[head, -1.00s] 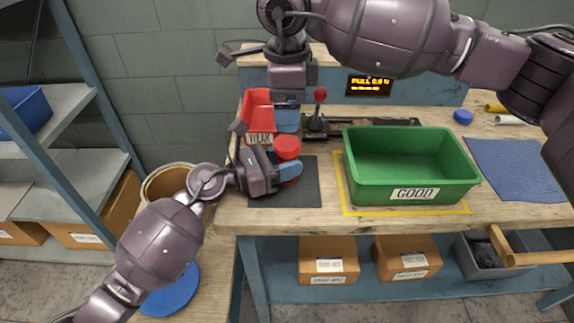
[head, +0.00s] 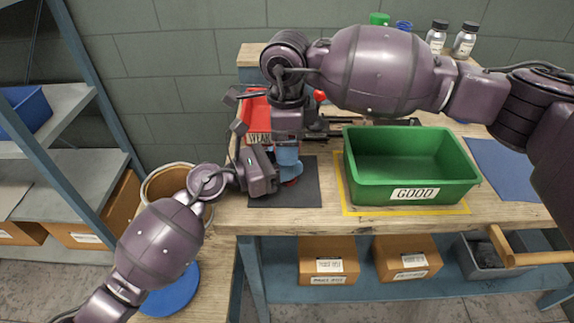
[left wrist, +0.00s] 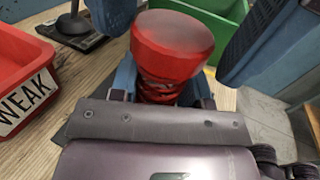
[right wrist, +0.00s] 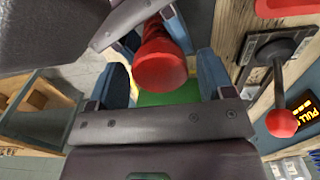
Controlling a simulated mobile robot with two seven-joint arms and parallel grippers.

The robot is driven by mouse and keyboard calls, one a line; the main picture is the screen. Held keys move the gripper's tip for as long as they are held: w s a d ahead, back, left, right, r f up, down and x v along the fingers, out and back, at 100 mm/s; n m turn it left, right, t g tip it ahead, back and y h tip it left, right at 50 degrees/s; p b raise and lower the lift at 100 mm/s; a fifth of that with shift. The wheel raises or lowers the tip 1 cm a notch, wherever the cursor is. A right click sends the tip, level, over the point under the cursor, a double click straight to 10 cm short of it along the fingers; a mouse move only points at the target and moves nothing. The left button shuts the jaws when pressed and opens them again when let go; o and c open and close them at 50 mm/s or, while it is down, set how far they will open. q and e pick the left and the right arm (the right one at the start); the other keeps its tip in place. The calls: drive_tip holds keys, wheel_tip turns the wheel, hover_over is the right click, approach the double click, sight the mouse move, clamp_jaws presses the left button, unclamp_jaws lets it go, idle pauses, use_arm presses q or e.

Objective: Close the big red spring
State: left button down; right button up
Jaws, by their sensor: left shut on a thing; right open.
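The big red spring, with a wide red cap over red coils, stands over the dark mat (head: 307,184). Only a sliver of the spring (head: 292,182) shows in the head view. In the left wrist view the cap and coils (left wrist: 170,45) show clearly. My left gripper (head: 276,174) is shut on the spring's lower part from the left. My right gripper (head: 287,158) is open and points down directly over it. In the right wrist view the red cap (right wrist: 160,72) lies between the open blue fingers; I cannot tell whether they touch it.
A green GOOD bin (head: 463,182) stands to the right in a yellow outline. A red WEAK bin (head: 257,124) is just behind the grippers. A lever with a red knob (right wrist: 282,123) stands behind. Bottles (head: 465,40) stand at the back right. A blue mat (head: 500,165) is clear.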

drive_tip(key=shift+f, duration=0.25)
drive_tip(key=shift+c, duration=0.3)
drive_tip(key=c, duration=0.9)
drive_tip(key=o, duration=1.1)
drive_tip(key=shift+o, duration=0.2)
drive_tip(key=shift+r, duration=0.1)
wheel_tip(320, 180, up, 12)
use_arm(q)
drive_tip(key=c, duration=0.5)
unclamp_jaws()
